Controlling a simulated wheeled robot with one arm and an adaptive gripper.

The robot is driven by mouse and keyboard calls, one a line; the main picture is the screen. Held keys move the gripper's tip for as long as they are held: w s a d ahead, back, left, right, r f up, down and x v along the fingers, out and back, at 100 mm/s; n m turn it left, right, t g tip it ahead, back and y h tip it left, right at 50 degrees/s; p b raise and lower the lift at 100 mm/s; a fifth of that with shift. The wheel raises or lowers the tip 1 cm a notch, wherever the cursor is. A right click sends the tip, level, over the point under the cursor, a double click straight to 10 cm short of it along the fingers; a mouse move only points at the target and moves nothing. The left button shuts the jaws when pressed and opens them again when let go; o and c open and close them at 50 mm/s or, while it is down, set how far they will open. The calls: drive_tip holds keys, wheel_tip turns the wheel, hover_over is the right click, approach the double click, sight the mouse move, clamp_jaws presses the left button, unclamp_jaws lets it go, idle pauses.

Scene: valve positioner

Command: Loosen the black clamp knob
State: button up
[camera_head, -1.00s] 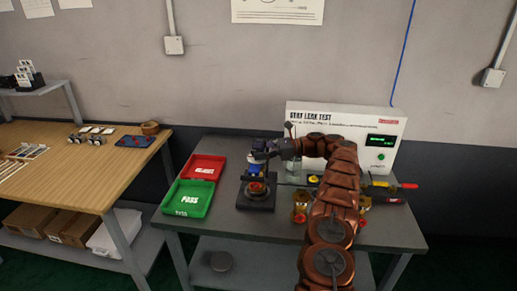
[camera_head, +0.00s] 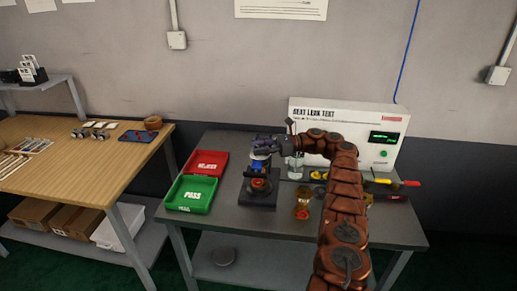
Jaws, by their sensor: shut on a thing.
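A dark clamp fixture (camera_head: 259,199) stands on the grey table, with a red and brass valve (camera_head: 259,184) low in it and a blue part (camera_head: 258,163) above. My gripper (camera_head: 262,154) reaches in from the right at the top of the fixture, just above the blue part. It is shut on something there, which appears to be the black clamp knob. The knob itself is hidden by the dark fingers and too small to make out.
Red tray (camera_head: 208,164) and green PASS tray (camera_head: 191,194) lie left of the fixture. A white leak-test box (camera_head: 345,118) stands behind, with screwdrivers (camera_head: 392,182) at right. The table front is clear.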

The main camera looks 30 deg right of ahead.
drive_tip(key=o, duration=1.2)
drive_tip(key=shift+f, duration=0.1)
drive_tip(key=shift+c, duration=0.2)
drive_tip(key=shift+s, duration=0.1)
drive_tip(key=shift+f, duration=0.15)
drive_tip(key=shift+w+d+f+b, duration=0.25)
drive_tip(key=shift+w+d+b, duration=0.05)
drive_tip(key=shift+w+b, duration=0.1)
drive_tip(key=shift+w+d+f+m+t+h, duration=0.1)
drive_tip(key=shift+w+d+m+t+h, duration=0.1)
drive_tip(key=shift+m+t+h, duration=0.25)
drive_tip(key=shift+s+d+m+t+b, duration=0.1)
drive_tip(key=shift+m+t+b, duration=0.15)
drive_tip(key=shift+b, duration=0.3)
